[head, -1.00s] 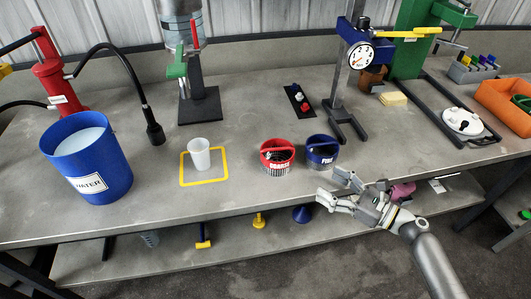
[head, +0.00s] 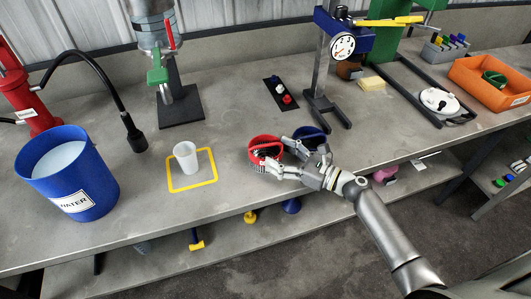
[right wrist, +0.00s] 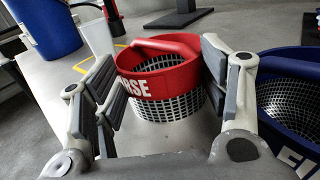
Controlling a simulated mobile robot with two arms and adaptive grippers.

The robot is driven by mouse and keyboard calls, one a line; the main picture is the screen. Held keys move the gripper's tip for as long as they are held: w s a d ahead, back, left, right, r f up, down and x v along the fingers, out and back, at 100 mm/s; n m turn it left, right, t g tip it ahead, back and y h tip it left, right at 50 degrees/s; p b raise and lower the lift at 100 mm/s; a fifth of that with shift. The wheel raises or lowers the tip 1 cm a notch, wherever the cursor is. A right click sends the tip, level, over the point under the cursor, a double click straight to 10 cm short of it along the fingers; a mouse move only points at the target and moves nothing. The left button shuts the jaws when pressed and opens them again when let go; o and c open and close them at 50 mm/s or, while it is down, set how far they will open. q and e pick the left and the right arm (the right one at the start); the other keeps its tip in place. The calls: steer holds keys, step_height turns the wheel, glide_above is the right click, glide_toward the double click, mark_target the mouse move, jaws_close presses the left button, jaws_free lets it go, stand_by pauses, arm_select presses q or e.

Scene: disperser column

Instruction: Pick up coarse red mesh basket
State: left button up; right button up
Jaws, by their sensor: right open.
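The red coarse mesh basket (head: 265,149) stands on the workbench, with a red rim and handle over a metal mesh body. It also shows in the right wrist view (right wrist: 160,75), between the two fingers, with "RSE" of its label readable. My right gripper (head: 276,160) is open at the front of the basket, with one finger on each side; I cannot tell if either finger touches it. In the right wrist view the gripper (right wrist: 155,90) is wide apart. The blue fine basket (head: 311,139) stands just right of the red one, partly behind my gripper. My left gripper is not in view.
A white cup (head: 186,157) stands in a yellow square outline (head: 192,187) to the left. A blue water bucket (head: 68,175) is at the far left. A gauge stand (head: 322,75) rises behind the baskets. An orange tray (head: 492,84) is at the far right.

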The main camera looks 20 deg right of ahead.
steer(key=shift+x, duration=1.2)
steer(key=c, duration=0.7)
steer(key=shift+r, duration=0.15)
